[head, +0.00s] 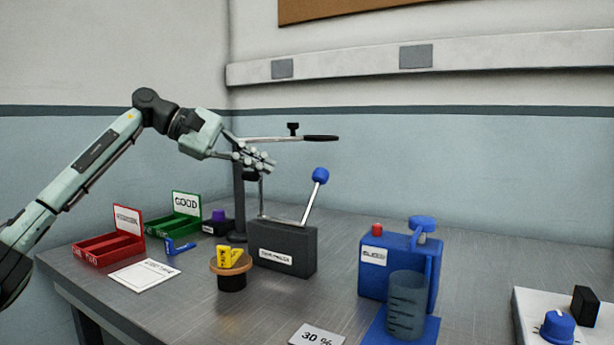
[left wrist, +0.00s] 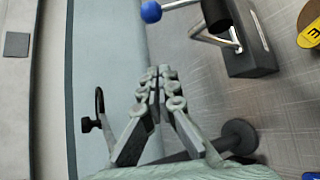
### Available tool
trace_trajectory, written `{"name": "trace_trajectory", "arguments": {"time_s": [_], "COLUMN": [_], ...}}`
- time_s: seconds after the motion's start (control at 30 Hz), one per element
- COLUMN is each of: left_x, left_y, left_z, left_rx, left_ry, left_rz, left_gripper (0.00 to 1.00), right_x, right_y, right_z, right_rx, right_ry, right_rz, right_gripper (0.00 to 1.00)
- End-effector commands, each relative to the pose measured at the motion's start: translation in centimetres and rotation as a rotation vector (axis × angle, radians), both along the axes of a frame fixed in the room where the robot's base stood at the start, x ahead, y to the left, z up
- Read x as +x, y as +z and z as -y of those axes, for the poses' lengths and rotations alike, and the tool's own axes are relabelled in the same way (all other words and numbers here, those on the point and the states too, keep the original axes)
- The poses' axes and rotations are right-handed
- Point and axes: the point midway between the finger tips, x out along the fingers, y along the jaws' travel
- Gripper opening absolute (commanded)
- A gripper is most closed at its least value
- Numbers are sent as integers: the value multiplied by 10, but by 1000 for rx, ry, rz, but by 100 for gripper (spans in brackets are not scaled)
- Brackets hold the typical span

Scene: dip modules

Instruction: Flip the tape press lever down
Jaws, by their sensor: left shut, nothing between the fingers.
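The tape press (head: 284,247) is a dark grey box with a white label on the table. Its lever (head: 310,201) is a metal rod with a blue ball knob, tilted up to the right. In the left wrist view the blue knob (left wrist: 151,12) is at the top and the press body (left wrist: 246,52) at the top right. My left gripper (head: 270,165) is shut and empty, above the press and left of the knob, apart from it. Its closed fingers also show in the left wrist view (left wrist: 160,75). My right gripper is not in view.
A stand with a horizontal arm and black handle (head: 320,138) rises behind my left gripper. Red (head: 108,246) and green (head: 175,224) bins stand left. A round holder with a yellow piece (head: 231,270) stands in front, and a blue device (head: 400,262) stands right.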

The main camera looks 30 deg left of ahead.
Motion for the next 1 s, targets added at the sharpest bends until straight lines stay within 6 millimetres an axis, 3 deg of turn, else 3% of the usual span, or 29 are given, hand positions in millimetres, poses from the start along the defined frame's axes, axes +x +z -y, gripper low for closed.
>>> {"name": "trace_trajectory", "arguments": {"time_s": [0.27,0.7,1.0], "left_x": [9,63,36], "left_y": [-7,-47,-25], "left_z": [10,68,83], "left_rx": [0,0,2], "left_ry": [-2,-2,0], "left_rz": [-1,-1,1], "left_gripper": [0,0,0], "right_x": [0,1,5], "right_y": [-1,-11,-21], "right_z": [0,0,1], "right_rx": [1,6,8], "right_ry": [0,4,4], "right_rz": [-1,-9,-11], "right_gripper": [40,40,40]}}
